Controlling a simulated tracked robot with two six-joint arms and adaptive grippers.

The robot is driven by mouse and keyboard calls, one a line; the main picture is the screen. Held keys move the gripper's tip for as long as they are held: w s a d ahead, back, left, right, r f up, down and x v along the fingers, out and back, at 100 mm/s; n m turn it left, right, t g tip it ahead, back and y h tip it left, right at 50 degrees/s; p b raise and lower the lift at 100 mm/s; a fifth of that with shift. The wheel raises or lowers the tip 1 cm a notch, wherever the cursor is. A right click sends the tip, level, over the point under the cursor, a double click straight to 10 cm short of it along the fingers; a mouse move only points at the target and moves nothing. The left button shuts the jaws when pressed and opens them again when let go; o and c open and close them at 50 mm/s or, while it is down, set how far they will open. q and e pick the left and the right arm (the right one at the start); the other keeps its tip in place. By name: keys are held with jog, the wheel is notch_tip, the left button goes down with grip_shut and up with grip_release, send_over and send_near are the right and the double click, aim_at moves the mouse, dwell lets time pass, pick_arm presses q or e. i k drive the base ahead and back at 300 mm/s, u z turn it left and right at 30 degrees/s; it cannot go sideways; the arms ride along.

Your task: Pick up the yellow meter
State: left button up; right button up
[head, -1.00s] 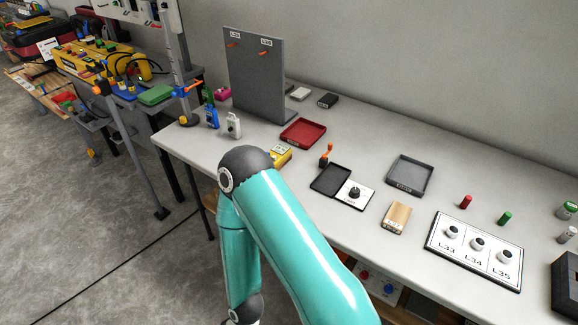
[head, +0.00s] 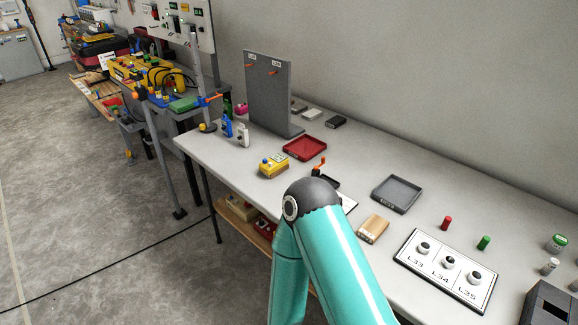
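The yellow meter (head: 273,167) lies on the grey-white table (head: 215,152), left of the middle of the head view, in front of the red tray. Neither of my grippers shows in the head view. The arm hides part of the black tray and the white plate behind it.
A red tray (head: 304,147), a grey upright panel (head: 268,95) and a grey tray (head: 396,194) stand behind. A wooden block (head: 373,229) and a white board with knobs (head: 447,268) lie to the right. Blue (head: 227,127) and white (head: 243,135) devices stand at the left.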

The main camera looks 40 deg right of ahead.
aim_at(279, 160)
jog(key=z, duration=0.6)
jog(key=i, duration=1)
